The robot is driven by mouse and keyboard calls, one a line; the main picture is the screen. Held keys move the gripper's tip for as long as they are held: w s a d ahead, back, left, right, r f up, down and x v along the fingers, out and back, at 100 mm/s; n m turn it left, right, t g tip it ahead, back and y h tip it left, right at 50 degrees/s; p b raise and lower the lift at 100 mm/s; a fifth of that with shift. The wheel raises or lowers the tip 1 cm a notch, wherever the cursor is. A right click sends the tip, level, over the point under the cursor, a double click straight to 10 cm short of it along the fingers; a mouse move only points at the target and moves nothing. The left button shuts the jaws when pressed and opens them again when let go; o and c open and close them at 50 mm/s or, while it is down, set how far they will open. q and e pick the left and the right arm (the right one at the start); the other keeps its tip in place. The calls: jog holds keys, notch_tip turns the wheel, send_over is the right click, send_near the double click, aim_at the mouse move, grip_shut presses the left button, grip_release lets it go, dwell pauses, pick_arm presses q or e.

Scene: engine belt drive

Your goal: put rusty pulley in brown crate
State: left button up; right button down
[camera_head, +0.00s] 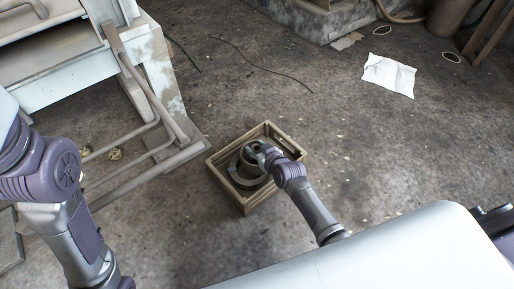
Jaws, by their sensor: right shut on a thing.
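The brown crate (225,188) is an open wooden box on the floor near the middle of the head view. The rusty pulley (242,176) is a dull round part inside the crate's outline, toward its left side. My right gripper (258,152) is over the crate, shut on the pulley's upper part. Whether the pulley touches the crate floor cannot be told. My left arm (75,200) comes in at the left edge, and its gripper is out of the picture.
A worn white bench (150,60) with low metal rails (140,170) stands left of the crate. A white paper sheet (389,75) and a thin cable (262,66) lie on the floor. The floor right of the crate is mostly clear.

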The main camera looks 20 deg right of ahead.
jog(key=shift+w+r, duration=0.15)
jog(key=shift+r, duration=0.1)
jog(key=shift+f, duration=0.3)
jog(key=c, duration=1.1)
grip_release()
jog(key=shift+f, duration=0.3)
jog(key=o, duration=0.4)
jog(key=shift+r, duration=0.1)
